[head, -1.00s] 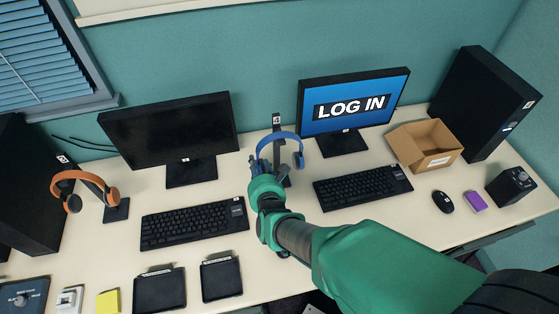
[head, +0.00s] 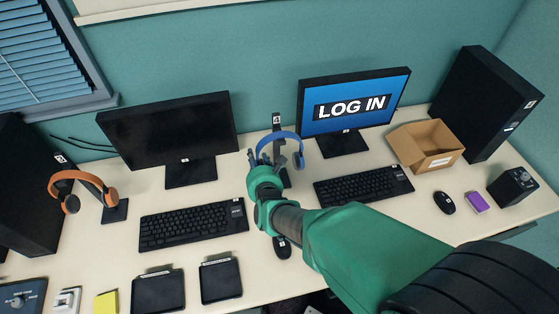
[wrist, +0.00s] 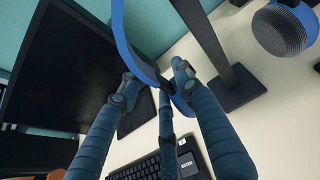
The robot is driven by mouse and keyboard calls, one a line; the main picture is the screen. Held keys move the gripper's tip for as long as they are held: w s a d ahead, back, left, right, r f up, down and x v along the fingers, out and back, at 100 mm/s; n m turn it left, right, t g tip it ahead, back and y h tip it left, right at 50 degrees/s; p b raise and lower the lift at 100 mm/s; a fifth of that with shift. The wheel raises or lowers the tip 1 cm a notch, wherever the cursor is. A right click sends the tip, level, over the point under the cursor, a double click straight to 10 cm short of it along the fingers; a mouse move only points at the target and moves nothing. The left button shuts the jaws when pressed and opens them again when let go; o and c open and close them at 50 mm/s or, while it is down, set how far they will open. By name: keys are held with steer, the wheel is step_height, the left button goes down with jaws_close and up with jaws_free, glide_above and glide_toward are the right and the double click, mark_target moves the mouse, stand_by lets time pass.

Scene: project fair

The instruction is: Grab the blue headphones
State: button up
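The blue headphones (head: 283,134) hang on a black stand (head: 277,120) between the two monitors. In the wrist view their headband crosses the upper middle, and one round ear cup (wrist: 282,32) shows at the upper right. My gripper (head: 262,158) is at the left side of the headphones in the head view. In the wrist view my gripper (wrist: 156,80) has its fingers spread, with the lower end of the band between them. I cannot tell whether any finger touches it. My gripper and arm partly hide the left ear cup and the stand's lower part in the head view.
A dark monitor (head: 168,133) stands left of my gripper, and a lit one (head: 354,100) stands right. Keyboards (head: 192,224) (head: 363,186) lie in front. Orange headphones (head: 97,187) hang far left. An open cardboard box (head: 426,147) stands right. A mouse (head: 283,248) lies beneath my arm.

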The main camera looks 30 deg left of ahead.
jaws_close()
steer(key=shift+r, duration=0.1)
stand_by(0.3)
steer(key=shift+r, duration=0.5)
steer(key=shift+s+d+r+p, duration=0.15)
steer(key=shift+r+p, duration=0.35)
steer(key=shift+r, duration=0.75)
steer(key=s+d+r+p, duration=0.1)
steer(key=s+d+p, duration=0.1)
steer(key=s+d, duration=0.7)
steer(key=d, duration=0.3)
steer(key=shift+s+d+r, duration=0.15)
steer(key=shift+s+d, duration=0.05)
